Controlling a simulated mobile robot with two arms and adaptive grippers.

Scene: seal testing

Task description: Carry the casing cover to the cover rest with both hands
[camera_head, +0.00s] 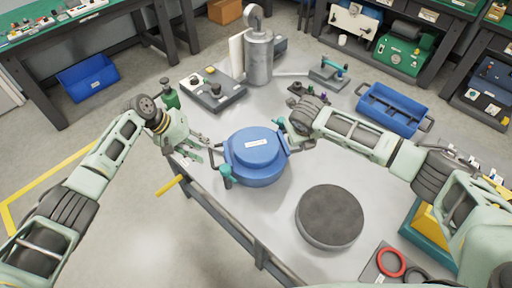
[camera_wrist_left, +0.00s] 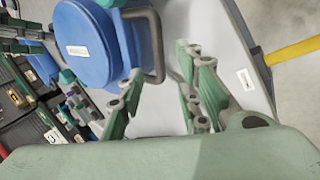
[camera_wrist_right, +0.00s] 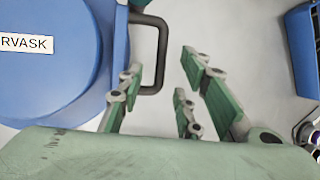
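The casing cover, a round blue lid with a white label, (camera_head: 256,158) sits near the middle of the grey table. It has dark loop handles on its left and right sides. My left gripper (camera_head: 207,149) is open beside its left handle. In the left wrist view that handle (camera_wrist_left: 157,50) shows between the parted fingers. My right gripper (camera_head: 285,133) is by the right side. In the right wrist view it is open, and the right handle (camera_wrist_right: 162,60) shows between its fingers. A dark round pad (camera_head: 330,216) at the front right looks like the cover rest; it is bare.
A grey metal cylinder (camera_head: 259,58) and a dark device (camera_head: 213,90) stand behind the cover. A blue tray (camera_head: 392,108) is at the back right. Red and black rings (camera_head: 391,263) lie at the front right. The table's left edge runs close to the cover.

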